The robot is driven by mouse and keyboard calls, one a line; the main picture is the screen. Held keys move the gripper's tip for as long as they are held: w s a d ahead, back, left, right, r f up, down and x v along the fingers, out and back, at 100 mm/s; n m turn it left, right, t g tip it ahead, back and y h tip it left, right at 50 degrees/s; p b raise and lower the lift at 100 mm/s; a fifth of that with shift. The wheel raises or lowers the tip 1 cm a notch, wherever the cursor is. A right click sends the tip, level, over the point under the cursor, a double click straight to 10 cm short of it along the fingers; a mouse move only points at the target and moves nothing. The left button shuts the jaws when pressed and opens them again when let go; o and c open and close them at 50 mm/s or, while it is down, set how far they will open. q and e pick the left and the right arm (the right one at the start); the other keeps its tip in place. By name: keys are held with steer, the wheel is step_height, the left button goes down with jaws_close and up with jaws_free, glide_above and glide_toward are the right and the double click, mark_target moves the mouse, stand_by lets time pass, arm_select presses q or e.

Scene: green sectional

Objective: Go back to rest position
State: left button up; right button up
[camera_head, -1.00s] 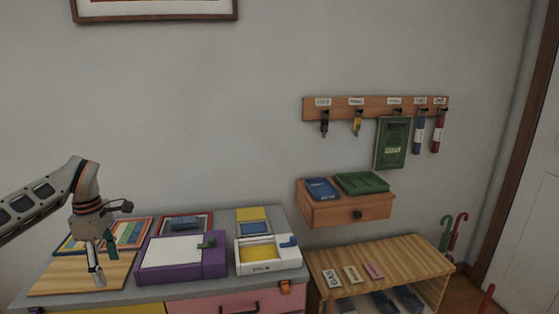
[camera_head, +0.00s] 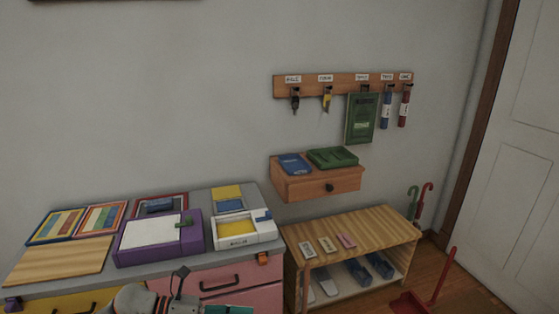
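The task names no object, only my arms. Part of my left arm shows at the bottom edge of the head view, in front of the dresser (camera_head: 205,288). My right arm and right gripper are not in the picture. The purple box (camera_head: 115,256) and the white box (camera_head: 272,240) stand on the dresser top, with nothing of mine touching them.
A bare wooden board (camera_head: 60,262) lies at the dresser's left. A small wall drawer (camera_head: 330,187) holds blue and green items. Below it is a low wooden shelf (camera_head: 375,232). A red dustpan (camera_head: 408,303) stands on the floor near the white door (camera_head: 520,180).

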arm_select(q)
steer(key=s+a+f+m+t+y, duration=0.4)
steer(key=s+a+f+m+y, duration=0.2)
steer(key=m, duration=0.9)
steer(key=s+a+f+m+t+y, duration=0.4)
steer(key=s+a+f+m+y, duration=0.2)
steer(key=s+f+m, duration=0.4)
step_height(320, 180, down, 4)
steer(key=m, duration=0.6)
steer(key=shift+s+m+t, duration=0.3)
steer(key=shift+s+t, duration=0.05)
steer(key=shift+t, duration=0.05)
steer(key=shift+f, duration=0.1)
steer(key=shift+c, duration=0.4)
